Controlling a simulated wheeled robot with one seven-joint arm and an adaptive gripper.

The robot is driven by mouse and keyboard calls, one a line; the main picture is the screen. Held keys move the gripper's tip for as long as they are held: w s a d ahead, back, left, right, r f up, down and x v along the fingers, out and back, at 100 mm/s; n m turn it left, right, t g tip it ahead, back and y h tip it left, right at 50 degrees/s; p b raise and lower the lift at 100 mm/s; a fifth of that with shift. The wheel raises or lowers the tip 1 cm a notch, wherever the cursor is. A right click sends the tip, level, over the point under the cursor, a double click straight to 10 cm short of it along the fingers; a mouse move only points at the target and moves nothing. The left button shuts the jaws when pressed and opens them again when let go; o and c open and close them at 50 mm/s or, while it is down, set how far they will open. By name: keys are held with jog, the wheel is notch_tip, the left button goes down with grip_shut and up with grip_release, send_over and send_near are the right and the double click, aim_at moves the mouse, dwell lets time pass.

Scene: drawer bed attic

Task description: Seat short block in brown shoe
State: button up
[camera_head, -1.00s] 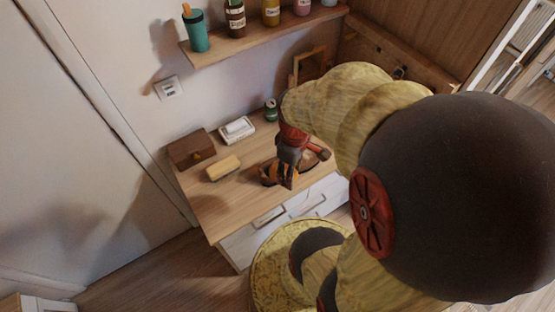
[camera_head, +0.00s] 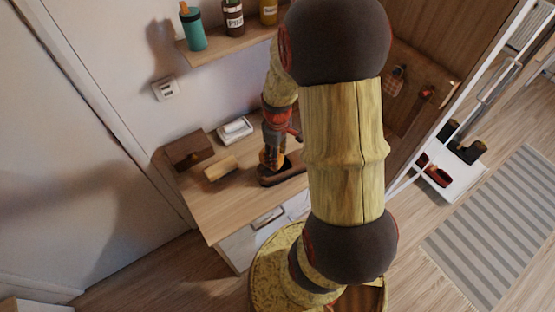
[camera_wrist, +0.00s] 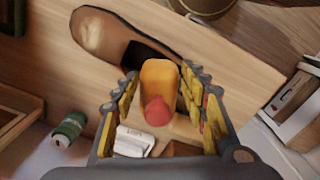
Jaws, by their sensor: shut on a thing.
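The brown shoe (camera_head: 289,172) lies on the wooden desk under my gripper (camera_head: 271,160). In the wrist view the shoe (camera_wrist: 105,36) runs across the top, with its toe at the left and its dark opening toward the middle. My gripper (camera_wrist: 160,108) is shut on an orange block (camera_wrist: 158,75) with a rounded red end, held between its yellow-padded fingers. The block overlaps the edge of the shoe's opening in the wrist view. I cannot tell whether it touches the shoe or is inside it. In the head view my gripper and arm mostly hide the block.
A green can (camera_wrist: 69,128) shows in the wrist view. A shelf with bottles (camera_head: 233,20) hangs above. The desk's front left is clear.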

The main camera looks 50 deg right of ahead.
jog(key=shift+f, duration=1.25)
jog(key=shift+f, duration=0.15)
jog(key=o, duration=1.3)
jog(key=shift+o, duration=0.2)
notch_tip(320, 180, up, 12)
jog(key=a+r+m+t+h, duration=0.1)
jog(key=a+r+t, duration=0.2)
jog(key=a+r, duration=0.9)
jog(key=s+a+r+m+t+y, duration=0.1)
jog(key=s+a+r+t, duration=0.1)
jog(key=s+a+r, duration=0.3)
jog(key=a+r+p, duration=0.1)
jog(key=a+r, duration=0.2)
jog(key=a, duration=0.2)
jog(key=shift+s+m+t, duration=0.3)
jog(key=shift+s, duration=0.05)
jog(key=shift+a, duration=0.1)
